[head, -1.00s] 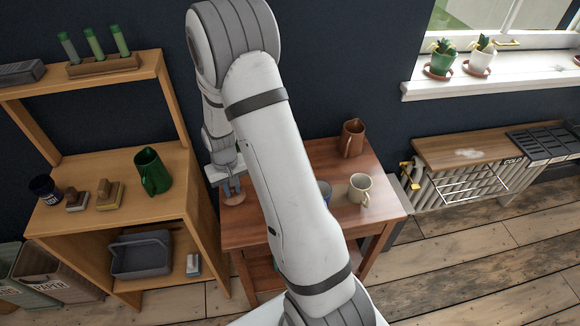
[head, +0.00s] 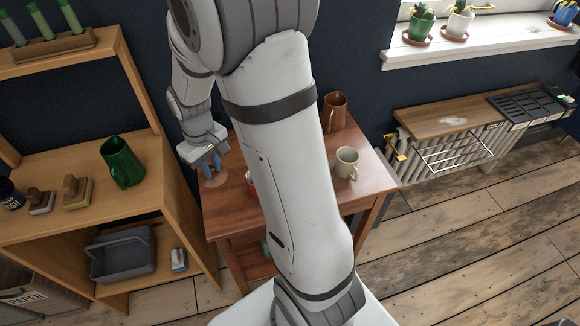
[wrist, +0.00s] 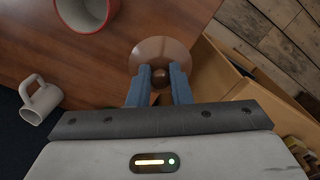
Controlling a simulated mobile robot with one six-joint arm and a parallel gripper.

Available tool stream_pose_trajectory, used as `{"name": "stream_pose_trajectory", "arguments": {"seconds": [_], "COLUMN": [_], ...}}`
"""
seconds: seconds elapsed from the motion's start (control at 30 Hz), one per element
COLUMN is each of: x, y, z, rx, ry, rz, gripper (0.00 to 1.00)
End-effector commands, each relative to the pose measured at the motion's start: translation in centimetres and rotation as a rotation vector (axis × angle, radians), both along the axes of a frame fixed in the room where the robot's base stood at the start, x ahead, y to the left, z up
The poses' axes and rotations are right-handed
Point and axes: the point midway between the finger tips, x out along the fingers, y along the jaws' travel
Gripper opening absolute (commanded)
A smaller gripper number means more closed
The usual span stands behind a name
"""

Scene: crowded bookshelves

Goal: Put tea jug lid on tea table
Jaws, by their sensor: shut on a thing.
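The tea jug lid is a round brown disc (wrist: 160,50) with a dark knob. My gripper (wrist: 160,76) is shut on the knob, one blue finger on each side. In the head view my gripper (head: 210,168) hangs at the left part of the wooden tea table (head: 235,222), and the lid (head: 218,181) shows faintly below the fingers. I cannot tell whether the lid touches the tabletop. A brown jug (head: 335,112) stands upright at the back of the table.
A cream mug (head: 346,163) stands on the right of the table. A red-rimmed cup (wrist: 86,12) is near the lid, mostly hidden by my arm in the head view. A wooden shelf with a green jug (head: 122,162) stands left of the table.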

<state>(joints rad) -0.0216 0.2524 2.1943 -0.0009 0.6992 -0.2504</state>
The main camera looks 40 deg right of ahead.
Motion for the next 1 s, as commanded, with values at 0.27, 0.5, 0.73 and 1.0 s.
{"name": "stream_pose_trajectory", "arguments": {"seconds": [0.27,0.5,0.73,1.0], "x": [-1.9,-2.1,-1.9,-2.0], "y": [0.1,0.1,0.2,0.2], "z": [1.2,-2.2,-5.0,-8.2], "rx": [0.0,0.0,0.0,0.0], "ry": [0.002,0.008,0.004,0.006], "rz": [0.073,0.074,0.074,0.074], "gripper": [0.0,0.0,0.0,0.0]}}
